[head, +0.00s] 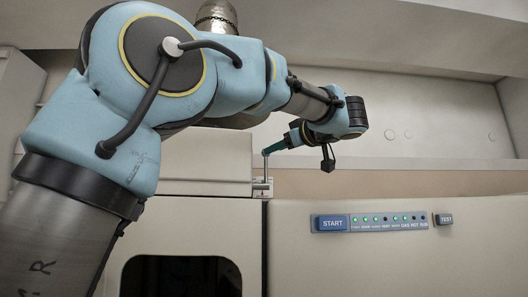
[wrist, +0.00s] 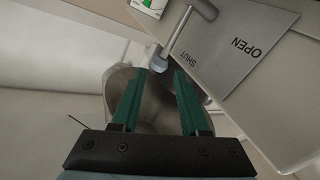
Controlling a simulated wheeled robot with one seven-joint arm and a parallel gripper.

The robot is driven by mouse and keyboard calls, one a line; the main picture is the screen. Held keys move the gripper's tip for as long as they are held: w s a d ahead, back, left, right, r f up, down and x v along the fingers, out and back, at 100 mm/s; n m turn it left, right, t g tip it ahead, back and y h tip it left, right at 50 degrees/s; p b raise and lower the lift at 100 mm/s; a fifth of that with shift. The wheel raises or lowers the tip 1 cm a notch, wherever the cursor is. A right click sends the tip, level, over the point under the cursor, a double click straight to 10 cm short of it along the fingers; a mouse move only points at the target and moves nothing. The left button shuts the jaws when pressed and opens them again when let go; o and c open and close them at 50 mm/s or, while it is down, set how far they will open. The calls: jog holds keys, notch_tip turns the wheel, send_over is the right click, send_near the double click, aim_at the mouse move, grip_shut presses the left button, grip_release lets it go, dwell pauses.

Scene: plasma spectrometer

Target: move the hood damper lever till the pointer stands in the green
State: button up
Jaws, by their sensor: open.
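The damper lever (wrist: 178,34) is a grey rod with a rounded end, which lies just ahead of my gripper (wrist: 158,74) in the wrist view. My gripper's two green fingers are open, one on each side of that end's line. I cannot tell whether either touches it. A grey plate marked OPEN and SHUT (wrist: 228,48) lies beside the lever. A white scale with a green part (wrist: 150,6) is cut off at the top edge; its pointer cannot be made out.
A cabinet front carries a blue START button (head: 331,223), a row of indicator lights and a dark TEST button (head: 443,219) at the right. A dark window (head: 180,276) is at the lower left. A sloping hood overhangs above. Space right of my wrist looks clear.

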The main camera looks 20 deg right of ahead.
jog(key=w, duration=0.2)
jog(key=w+p, duration=0.1)
jog(key=w, duration=0.1)
jog(key=w+a, duration=0.1)
jog(key=w, duration=0.1)
jog(key=shift+w, duration=0.2)
grip_shut()
dwell(1.2)
